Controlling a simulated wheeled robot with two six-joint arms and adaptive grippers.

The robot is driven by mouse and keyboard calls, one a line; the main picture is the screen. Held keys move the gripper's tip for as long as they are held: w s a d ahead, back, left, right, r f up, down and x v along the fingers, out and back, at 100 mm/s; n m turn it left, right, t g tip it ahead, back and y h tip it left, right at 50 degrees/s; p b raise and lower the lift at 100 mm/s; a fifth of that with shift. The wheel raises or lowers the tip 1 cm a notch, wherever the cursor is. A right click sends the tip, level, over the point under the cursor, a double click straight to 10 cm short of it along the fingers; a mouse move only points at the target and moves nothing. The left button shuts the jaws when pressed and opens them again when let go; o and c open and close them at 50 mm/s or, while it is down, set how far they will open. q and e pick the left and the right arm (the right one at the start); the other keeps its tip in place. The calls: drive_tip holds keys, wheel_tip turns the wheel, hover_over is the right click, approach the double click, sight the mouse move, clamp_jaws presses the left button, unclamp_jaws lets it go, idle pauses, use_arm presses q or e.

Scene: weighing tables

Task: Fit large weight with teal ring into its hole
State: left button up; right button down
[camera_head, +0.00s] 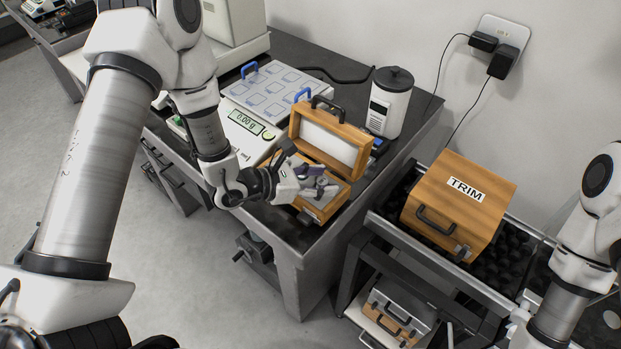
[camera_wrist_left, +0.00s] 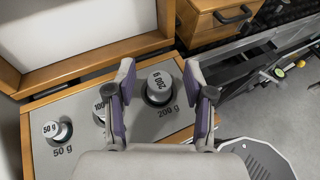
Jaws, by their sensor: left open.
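The large weight (camera_wrist_left: 159,82), a grey cylinder marked 200 g, stands at the dark round hole labelled 200 g in the grey insert (camera_wrist_left: 85,105) of the open wooden weight box (camera_head: 338,142). Dark rim shows around its lower side; I cannot tell how deep it sits. No teal ring can be made out on it. My left gripper (camera_wrist_left: 163,92) is open, with one purple-padded finger on each side of the weight, apart from it. In the head view my left gripper (camera_head: 316,183) is over the box and hides much of its inside.
A 50 g weight (camera_wrist_left: 57,130) and a partly hidden 100 g weight (camera_wrist_left: 99,110) sit beside it. The raised lid (camera_head: 325,148) stands behind. A scale reading 0.00 g (camera_head: 245,123), a white canister (camera_head: 389,103) and a TRIM box (camera_head: 458,203) are nearby.

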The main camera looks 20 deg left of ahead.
use_arm(q)
drive_tip(key=v, duration=1.1)
drive_tip(key=shift+s+a+r, duration=0.2)
drive_tip(key=shift+s+a, duration=0.05)
